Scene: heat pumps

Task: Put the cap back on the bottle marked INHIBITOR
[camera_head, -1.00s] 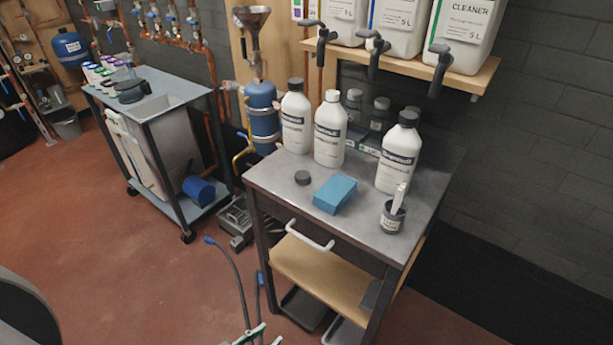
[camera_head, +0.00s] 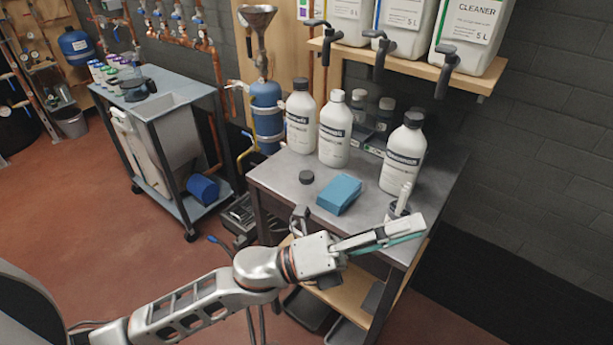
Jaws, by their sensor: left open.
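Three white bottles stand upright on the grey bench top: the left bottle (camera_head: 301,125) and right bottle (camera_head: 403,160) have dark caps. The middle bottle (camera_head: 335,135) shows a white top and no dark cap. Their label words are too small to read surely. A loose dark cap (camera_head: 306,177) lies on the bench (camera_head: 278,172), left of a blue block (camera_head: 339,194). My left gripper (camera_head: 417,230) is open and points right across the bench's front edge, apart from the cap and bottles. My right gripper is not in view.
A shelf (camera_head: 400,62) with large canisters and hanging dark taps overhangs the bench's back. Small jars (camera_head: 385,108) stand behind the bottles. A blue vessel with a funnel (camera_head: 266,115) is left of the bench. A sink trolley (camera_head: 190,92) stands further left.

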